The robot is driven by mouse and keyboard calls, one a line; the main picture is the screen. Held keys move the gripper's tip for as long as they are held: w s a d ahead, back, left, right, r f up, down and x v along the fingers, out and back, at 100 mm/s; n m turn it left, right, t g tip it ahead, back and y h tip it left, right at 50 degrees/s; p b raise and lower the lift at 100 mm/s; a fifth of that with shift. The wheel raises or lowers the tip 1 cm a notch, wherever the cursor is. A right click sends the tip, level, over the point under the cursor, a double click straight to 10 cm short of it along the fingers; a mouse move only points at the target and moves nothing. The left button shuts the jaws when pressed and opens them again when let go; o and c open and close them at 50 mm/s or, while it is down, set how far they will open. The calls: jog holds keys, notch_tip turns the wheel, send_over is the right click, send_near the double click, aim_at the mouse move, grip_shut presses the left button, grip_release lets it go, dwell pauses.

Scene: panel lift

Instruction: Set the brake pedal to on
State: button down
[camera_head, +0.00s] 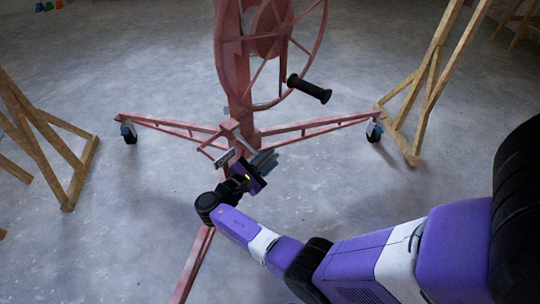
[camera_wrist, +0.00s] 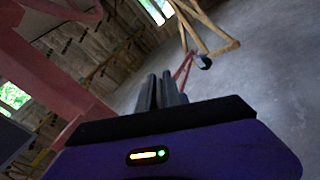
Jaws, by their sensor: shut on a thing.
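The red panel lift (camera_head: 238,75) stands in the middle of the head view. A small grey plate (camera_head: 225,157) shows at the foot of its mast, just left of my gripper; it looks like the brake pedal, but its setting cannot be told. My gripper (camera_head: 265,161) is low beside the mast foot, its fingers pointing right. In the wrist view my gripper (camera_wrist: 160,92) has its two dark fingers close together. What lies between them cannot be made out. A grey surface (camera_wrist: 12,142) at the lower left may be the pedal.
Red legs (camera_head: 165,125) spread from the mast and end in casters (camera_head: 129,132). A crank wheel with a black handle (camera_head: 309,88) is above my gripper. Wooden trestles stand at left (camera_head: 50,140) and right (camera_head: 425,85).

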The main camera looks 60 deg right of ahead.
aim_at(261, 165)
jog(key=shift+w+f, duration=0.1)
jog(key=c, duration=1.5)
grip_release()
jog(key=p+v, duration=0.1)
jog(key=v, duration=0.6)
jog(key=shift+a, duration=0.45)
